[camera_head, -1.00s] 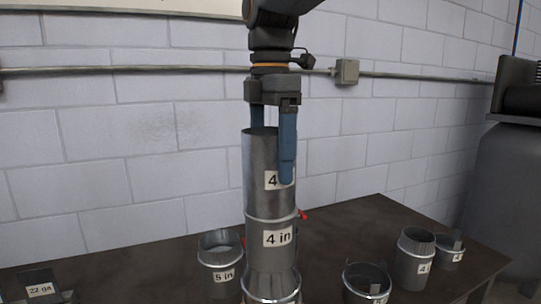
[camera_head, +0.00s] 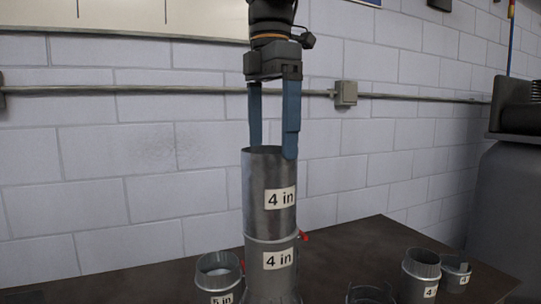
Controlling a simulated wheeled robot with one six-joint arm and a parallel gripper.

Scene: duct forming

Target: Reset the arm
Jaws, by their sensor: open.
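My gripper (camera_head: 272,150) hangs from the arm at the top middle, with its two blue fingers pointing down and apart. It is empty. The fingertips are at the top rim of a metal duct pipe (camera_head: 262,205) labelled "4 in"; the right finger overlaps the rim in the picture. This pipe stands upright on a second pipe (camera_head: 258,262), also labelled "4 in". The bottom of the stack is cut off by the frame.
A "5 in" duct piece (camera_head: 220,278) stands left of the stack on the dark table (camera_head: 345,250). Several short ducts, such as one labelled "4" (camera_head: 420,275), stand to the right. A conduit box (camera_head: 345,93) is on the wall behind. A grey machine (camera_head: 510,200) is at the right.

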